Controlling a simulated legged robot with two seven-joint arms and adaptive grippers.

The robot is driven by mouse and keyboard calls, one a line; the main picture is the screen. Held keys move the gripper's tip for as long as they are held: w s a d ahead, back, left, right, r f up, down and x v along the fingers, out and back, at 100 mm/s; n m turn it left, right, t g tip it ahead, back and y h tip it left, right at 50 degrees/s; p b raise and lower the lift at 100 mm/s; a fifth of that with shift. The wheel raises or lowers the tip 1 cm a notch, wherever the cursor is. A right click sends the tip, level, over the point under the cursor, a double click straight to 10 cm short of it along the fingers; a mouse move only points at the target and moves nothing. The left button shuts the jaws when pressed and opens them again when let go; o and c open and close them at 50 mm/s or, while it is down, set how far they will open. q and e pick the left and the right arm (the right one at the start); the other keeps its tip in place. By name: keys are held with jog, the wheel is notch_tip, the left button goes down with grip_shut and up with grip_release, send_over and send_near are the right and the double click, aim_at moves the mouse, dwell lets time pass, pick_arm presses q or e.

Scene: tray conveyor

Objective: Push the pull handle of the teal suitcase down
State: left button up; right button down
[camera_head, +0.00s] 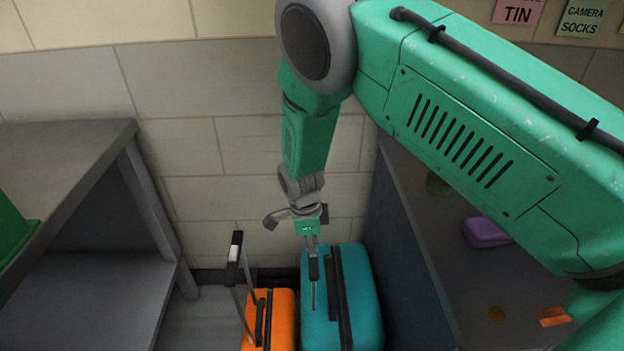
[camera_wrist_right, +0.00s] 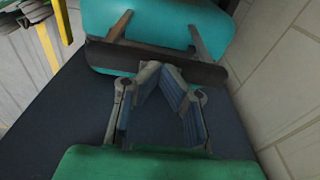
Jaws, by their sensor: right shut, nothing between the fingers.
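The teal suitcase (camera_head: 368,300) stands upright on the floor against the wall, right of an orange suitcase. My left gripper is not in view.
The orange suitcase (camera_head: 284,310) has its own raised handle (camera_head: 236,250) close on the left. A grey shelf (camera_head: 75,160) stands left and a dark counter (camera_head: 445,240) right, with a purple item (camera_head: 487,232) on it. The tiled wall (camera_head: 210,140) is behind.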

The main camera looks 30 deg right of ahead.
notch_tip(320, 180, down, 13)
jog(key=b, duration=0.7)
jog(key=shift+r+b, duration=0.2)
jog(key=shift+b, duration=0.1)
jog(key=shift+r, duration=0.15)
jog(key=shift+a, duration=0.1)
jog(key=shift+w+a+r, duration=0.25)
jog(key=shift+w+a, duration=0.1)
jog(key=shift+a, duration=0.3)
jog(key=shift+w+a+r, duration=0.25)
jog(key=shift+w+a, duration=0.05)
jog(key=shift+a, duration=0.35)
jog(key=shift+r, duration=0.1)
notch_tip(320, 180, up, 12)
jog(key=a, duration=0.1)
jog(key=shift+w, duration=0.3)
jog(key=shift+a+f, duration=0.15)
jog(key=shift+f, duration=0.05)
